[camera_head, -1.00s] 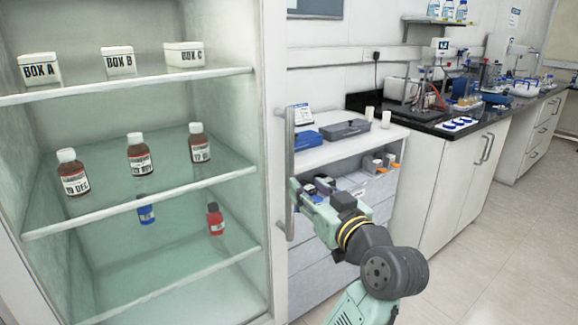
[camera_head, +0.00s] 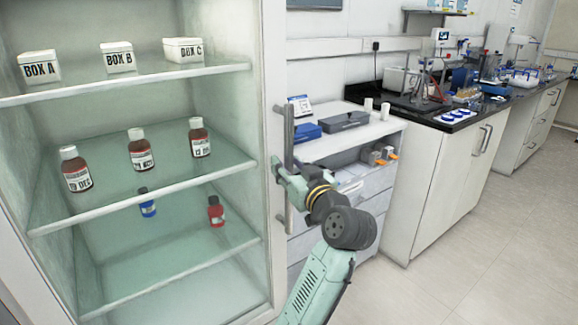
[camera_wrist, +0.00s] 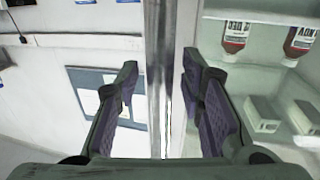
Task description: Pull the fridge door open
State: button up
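The white-framed fridge door stands in front of the shelves in the head view, its frame (camera_head: 270,60) at the right; it looks shut. Its vertical metal handle (camera_head: 289,140) runs along the frame. My gripper (camera_head: 279,168) is at the handle, around the middle of its length. In the wrist view the handle bar (camera_wrist: 157,50) runs between the two fingers of my gripper (camera_wrist: 160,78). The fingers are open, with a visible gap to the bar on each side. The fingers' depth relative to the bar is hard to tell.
Inside the fridge are labelled boxes (camera_head: 118,57), brown bottles (camera_head: 140,150) and blue and red bottles (camera_head: 216,212) on shelves. A white drawer cabinet (camera_head: 365,190) with items on top stands close at the right, behind my arm. Open floor (camera_head: 480,240) lies at the lower right.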

grip_shut()
dwell(0.6)
